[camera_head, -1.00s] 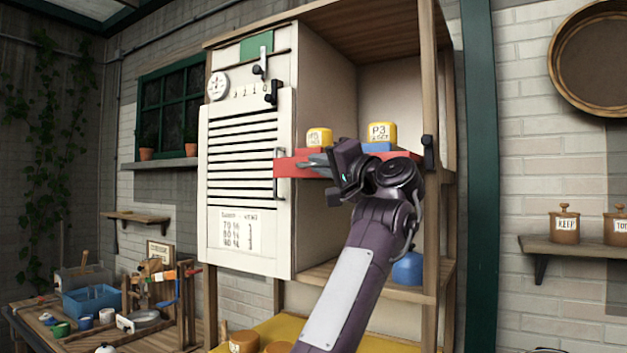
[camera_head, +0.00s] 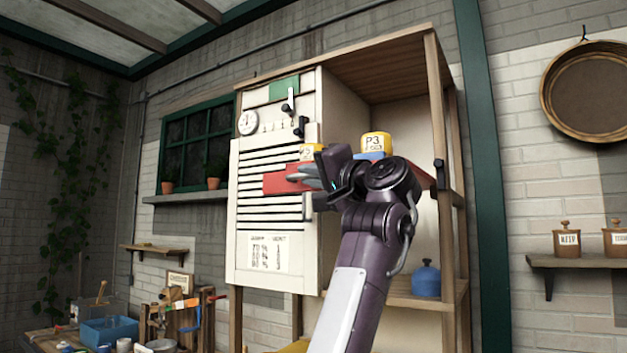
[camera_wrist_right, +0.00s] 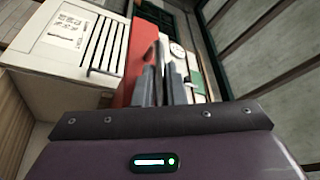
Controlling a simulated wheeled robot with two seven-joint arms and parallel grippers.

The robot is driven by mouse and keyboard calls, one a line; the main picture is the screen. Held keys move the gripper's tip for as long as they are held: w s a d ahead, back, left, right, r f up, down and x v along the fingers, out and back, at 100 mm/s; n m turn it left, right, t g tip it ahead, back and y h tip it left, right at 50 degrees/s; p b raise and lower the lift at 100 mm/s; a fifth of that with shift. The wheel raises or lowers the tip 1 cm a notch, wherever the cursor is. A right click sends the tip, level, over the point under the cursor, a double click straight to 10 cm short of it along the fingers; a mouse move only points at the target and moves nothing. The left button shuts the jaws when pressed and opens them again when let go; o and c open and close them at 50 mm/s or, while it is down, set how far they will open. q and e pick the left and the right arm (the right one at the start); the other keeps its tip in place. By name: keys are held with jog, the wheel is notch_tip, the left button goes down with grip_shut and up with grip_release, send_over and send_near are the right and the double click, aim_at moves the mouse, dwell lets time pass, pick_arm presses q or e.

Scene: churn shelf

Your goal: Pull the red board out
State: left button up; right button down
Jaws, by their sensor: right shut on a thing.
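The red board (camera_head: 284,181) sticks out of the tall wooden shelf and crosses in front of its white slatted panel (camera_head: 248,232). My right gripper (camera_head: 312,178) is shut on the red board, and its wrist hides much of the board. In the right wrist view the red board (camera_wrist_right: 140,62) runs beside the grey fingers (camera_wrist_right: 158,85). A yellow container marked P3 (camera_head: 375,143) stands behind my wrist, with a blue piece (camera_head: 369,156) under it. My left gripper is not in view.
A blue pot (camera_head: 426,279) stands on the lower shelf at right. The shelf's right wooden post (camera_head: 441,110) rises beside my arm. A low workbench at lower left holds a blue bin (camera_head: 108,331). A wall shelf (camera_head: 575,262) holds jars at right.

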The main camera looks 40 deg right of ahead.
jog(key=c, duration=1.8)
grip_release()
jog(key=shift+o, duration=0.2)
jog(key=shift+s+f+b, duration=0.15)
jog(key=shift+s+b, duration=0.15)
jog(key=shift+s, duration=0.05)
jog(key=b+v, duration=0.2)
jog(key=v, duration=0.5)
jog(key=shift+b, duration=0.4)
